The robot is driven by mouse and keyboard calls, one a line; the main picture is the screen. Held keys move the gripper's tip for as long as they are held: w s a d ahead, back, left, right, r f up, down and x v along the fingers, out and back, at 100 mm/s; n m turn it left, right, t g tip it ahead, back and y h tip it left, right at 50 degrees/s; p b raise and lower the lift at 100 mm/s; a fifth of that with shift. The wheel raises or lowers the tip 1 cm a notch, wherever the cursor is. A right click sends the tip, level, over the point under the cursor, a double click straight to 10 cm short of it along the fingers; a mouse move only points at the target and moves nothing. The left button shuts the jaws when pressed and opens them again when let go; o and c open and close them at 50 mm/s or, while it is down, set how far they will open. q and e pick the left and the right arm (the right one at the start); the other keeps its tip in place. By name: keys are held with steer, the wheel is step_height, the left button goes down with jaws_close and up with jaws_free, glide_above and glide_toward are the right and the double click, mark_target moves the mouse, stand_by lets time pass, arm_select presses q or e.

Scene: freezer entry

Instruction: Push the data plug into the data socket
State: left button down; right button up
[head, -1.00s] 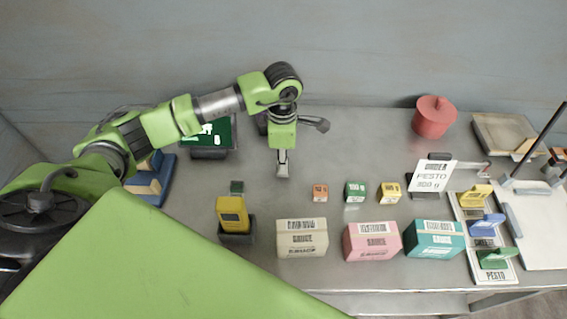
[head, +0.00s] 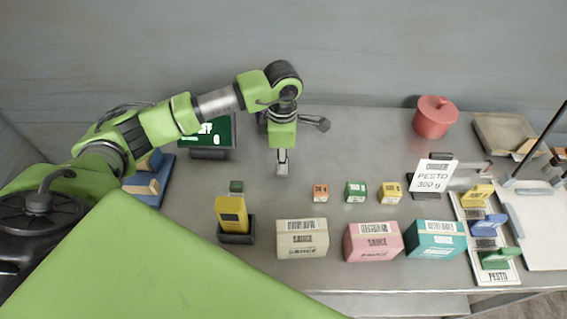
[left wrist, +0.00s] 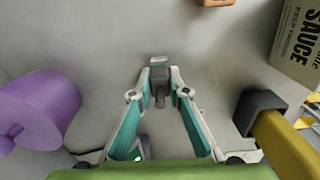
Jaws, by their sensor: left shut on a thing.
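My left gripper (head: 282,165) points down over the table, left of the middle in the head view. In the left wrist view its fingertips (left wrist: 159,82) are closed on a small dark grey piece (left wrist: 159,94), which looks like the data plug. From these views I cannot tell whether it touches the table or anything else. I cannot make out the data socket for certain. My right gripper is not in view.
The yellow scanner (head: 231,213) sits in a dark holder. A green-screened display (head: 215,133) stands at the back. A purple pot (left wrist: 30,112) is close to my gripper. Small boxes and a sauce box (head: 302,240) stand to the right. The table behind the small boxes is clear.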

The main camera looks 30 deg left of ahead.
arm_select(q)
steer(key=shift+w+r, duration=0.1)
steer(key=shift+r, duration=0.05)
stand_by(0.5)
steer(key=shift+r+b, duration=0.4)
steer(key=shift+r, duration=0.45)
stand_by(1.2)
steer(key=shift+r+p, duration=1.5)
steer(key=shift+r, duration=1.35)
steer(key=shift+a, duration=0.1)
